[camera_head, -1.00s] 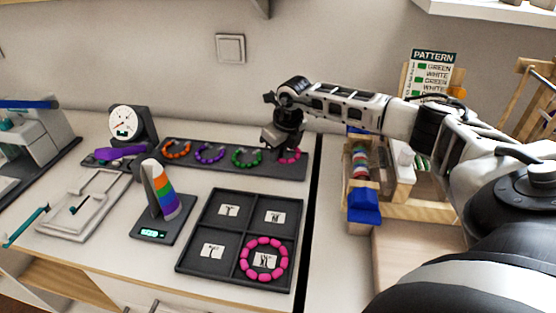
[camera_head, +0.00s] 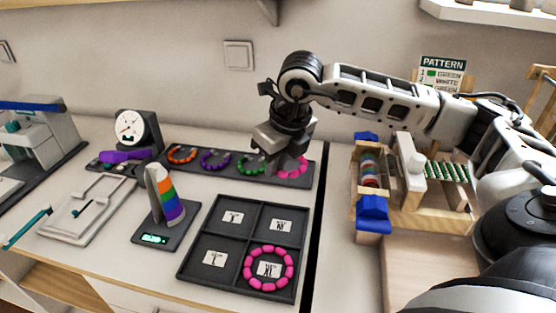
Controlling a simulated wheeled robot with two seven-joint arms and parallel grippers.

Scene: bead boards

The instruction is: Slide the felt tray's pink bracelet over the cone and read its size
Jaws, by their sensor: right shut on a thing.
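The long dark felt tray (camera_head: 199,173) lies at the back of the table with orange, purple and green bracelets in a row. The pink bracelet (camera_head: 295,171) is at its right end. My right gripper (camera_head: 277,170) comes down from above and is shut on the left side of that bracelet; whether it is clear of the tray I cannot tell. The rainbow-banded cone (camera_head: 167,194) leans on a dark base with a lit green display (camera_head: 154,239), its digits too small to read. Nothing is around the cone. My left gripper is not in view.
A dial gauge (camera_head: 130,127) stands behind the cone. A white board (camera_head: 80,218) lies left. A wooden bead loom (camera_head: 372,211) stands right.

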